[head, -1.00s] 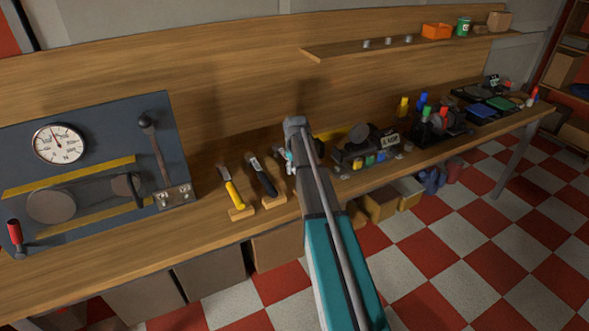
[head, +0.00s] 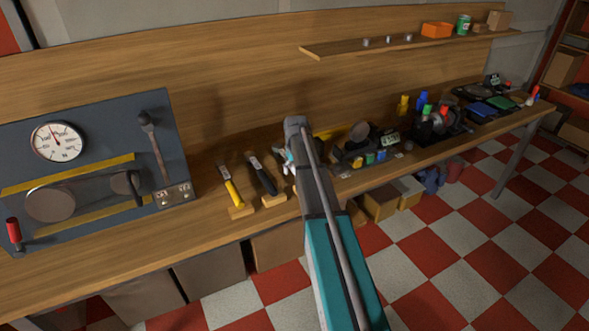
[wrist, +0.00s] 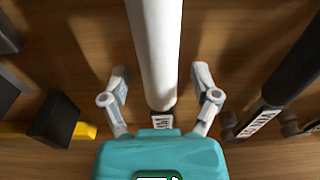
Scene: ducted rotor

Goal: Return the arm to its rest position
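My arm reaches across the middle of the head view, over the workbench. My gripper (head: 288,160) shows there only as a small piece beside the arm's elbow; the rest is hidden behind the arm. In the wrist view my gripper (wrist: 160,90) has its two fingers spread wide. A white cylindrical handle (wrist: 155,45) with a small label at its lower end lies between them in the picture, with a gap on both sides. The fingers hold nothing that I can see.
A black-handled tool (head: 262,176) and a yellow-handled tool (head: 231,188) rest on wooden blocks left of my arm. A dark panel with a gauge (head: 57,142) stands at far left. Small parts and a black holder (head: 435,120) crowd the bench right of my arm. A shelf (head: 395,46) juts out above.

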